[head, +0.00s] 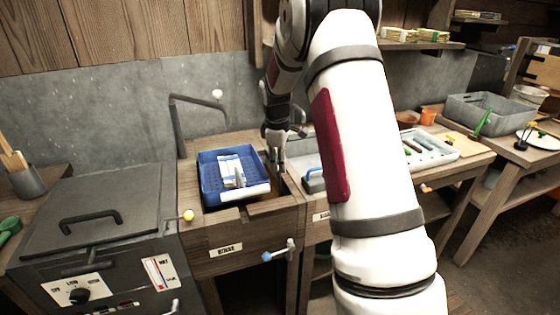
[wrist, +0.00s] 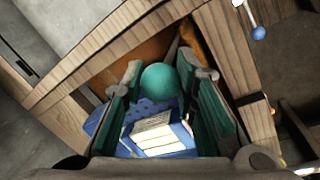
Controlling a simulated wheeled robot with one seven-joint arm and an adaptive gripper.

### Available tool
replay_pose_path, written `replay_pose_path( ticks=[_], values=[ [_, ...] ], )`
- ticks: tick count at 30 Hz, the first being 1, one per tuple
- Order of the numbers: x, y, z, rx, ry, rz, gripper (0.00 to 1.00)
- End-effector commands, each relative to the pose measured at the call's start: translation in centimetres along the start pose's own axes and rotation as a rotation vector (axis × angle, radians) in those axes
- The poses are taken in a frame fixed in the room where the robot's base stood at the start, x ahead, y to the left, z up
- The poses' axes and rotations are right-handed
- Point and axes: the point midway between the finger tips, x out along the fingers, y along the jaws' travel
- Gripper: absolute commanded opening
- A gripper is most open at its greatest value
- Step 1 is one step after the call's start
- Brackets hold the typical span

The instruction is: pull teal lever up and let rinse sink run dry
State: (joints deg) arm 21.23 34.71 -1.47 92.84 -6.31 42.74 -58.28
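My gripper (wrist: 168,76) is open, with a finger on either side of the knob and a visible gap on the right. In the head view my gripper (head: 279,168) points down at the right side of the wooden rinse sink (head: 240,222), and the teal knob cannot be made out there. A blue basket (head: 208,170) holding pale blocks sits in the sink. It also shows below the knob in the wrist view (wrist: 182,152). The water level cannot be told.
A blue-tipped handle (head: 279,251) sticks out from the sink's front. A dark bent tap (head: 176,125) stands behind the sink on the left. A pale tray (head: 430,148) lies right of my arm.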

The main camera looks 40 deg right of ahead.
Motion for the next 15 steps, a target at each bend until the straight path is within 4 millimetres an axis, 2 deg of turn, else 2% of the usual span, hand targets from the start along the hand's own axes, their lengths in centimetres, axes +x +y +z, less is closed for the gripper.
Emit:
replay_pose_path(
  ticks=[8, 15],
  values=[
    [-0.3, 0.0, 0.0, 0.0, 0.0, 0.0, 0.0],
    [-3.9, 0.7, 0.0, 0.0, 0.002, 0.001, 0.0]
  ],
)
